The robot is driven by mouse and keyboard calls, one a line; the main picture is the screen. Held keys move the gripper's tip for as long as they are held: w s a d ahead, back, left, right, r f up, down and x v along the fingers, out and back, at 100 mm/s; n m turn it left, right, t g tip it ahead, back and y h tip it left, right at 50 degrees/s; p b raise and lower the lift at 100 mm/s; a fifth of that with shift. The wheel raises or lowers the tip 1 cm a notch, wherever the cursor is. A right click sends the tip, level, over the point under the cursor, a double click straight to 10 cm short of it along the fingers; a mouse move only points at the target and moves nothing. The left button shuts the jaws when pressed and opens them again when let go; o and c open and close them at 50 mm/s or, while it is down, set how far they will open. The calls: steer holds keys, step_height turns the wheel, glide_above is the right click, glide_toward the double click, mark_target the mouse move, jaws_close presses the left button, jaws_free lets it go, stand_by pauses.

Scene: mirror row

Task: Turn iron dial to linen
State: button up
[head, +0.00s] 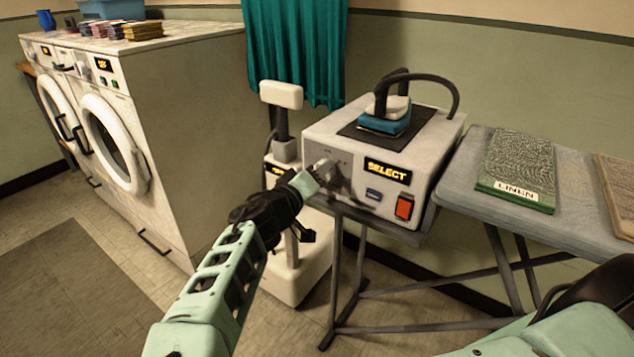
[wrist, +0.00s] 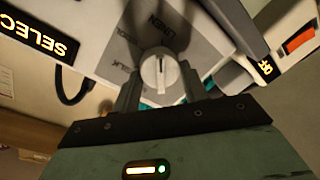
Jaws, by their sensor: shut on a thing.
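My gripper (wrist: 161,88) is shut on the dial, with a finger on each side. In the head view my gripper (head: 322,175) is at the left of the front of the white iron station (head: 325,130) and mostly hides the dial. The display (head: 387,171) reads SELECT.
A red switch (head: 404,207) is right of the dial. The iron (head: 388,113) rests on top of the station. A green cloth labelled LINEN (head: 517,165) lies on the ironing board (head: 465,180). A white pedestal unit (head: 290,265) stands close behind my arm. Washers (head: 130,120) are at left.

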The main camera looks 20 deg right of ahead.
steer(key=shift+f+m+b, duration=0.15)
steer(key=shift+m+b, duration=0.4)
steer(key=shift+m, duration=0.25)
steer(key=o, duration=1)
